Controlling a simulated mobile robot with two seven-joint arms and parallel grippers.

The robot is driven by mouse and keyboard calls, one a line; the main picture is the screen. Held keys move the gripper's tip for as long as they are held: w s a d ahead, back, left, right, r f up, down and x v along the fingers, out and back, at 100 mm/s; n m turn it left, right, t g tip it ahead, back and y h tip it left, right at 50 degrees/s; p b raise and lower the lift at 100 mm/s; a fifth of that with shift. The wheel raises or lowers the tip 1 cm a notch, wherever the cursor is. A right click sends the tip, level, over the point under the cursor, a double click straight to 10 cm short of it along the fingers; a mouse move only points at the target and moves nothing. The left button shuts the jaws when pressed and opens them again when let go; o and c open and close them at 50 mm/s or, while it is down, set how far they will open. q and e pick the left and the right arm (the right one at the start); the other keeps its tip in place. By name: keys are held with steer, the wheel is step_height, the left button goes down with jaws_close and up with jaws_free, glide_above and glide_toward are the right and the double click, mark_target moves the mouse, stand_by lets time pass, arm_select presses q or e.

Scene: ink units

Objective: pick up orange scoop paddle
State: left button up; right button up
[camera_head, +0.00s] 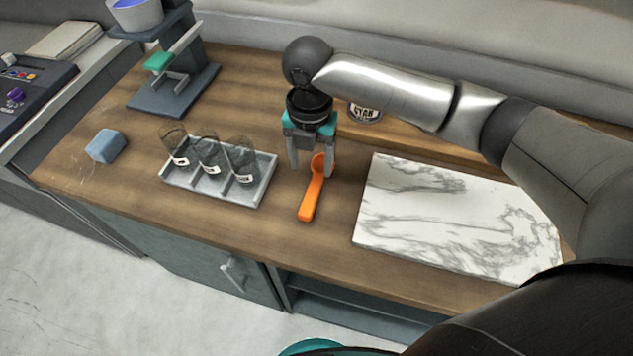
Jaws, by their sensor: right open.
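The orange scoop paddle (312,191) lies on the wooden counter, its round scoop end toward the back and its handle toward the front edge. My right gripper (310,170) points down over the scoop end, with its two fingers apart, one on each side of it. The fingers look close to the paddle, but I cannot tell whether they touch it. My left gripper is not in view.
A grey tray (214,198) with three dark glass jars stands left of the paddle. A white marble board (450,222) lies to the right. A blue block (106,146) and a dark stand (172,88) are farther left. The wooden counter (270,240) is clear in front.

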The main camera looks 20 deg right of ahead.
mark_target(314, 187)
steer(key=shift+s+d+f, duration=0.1)
steer(key=shift+s+f, duration=0.15)
steer(key=shift+f, duration=1.35)
steer(key=shift+s+f, duration=0.2)
steer(key=shift+f, duration=1.35)
steer(key=shift+c, duration=0.2)
jaws_close()
steer(key=shift+r, duration=0.1)
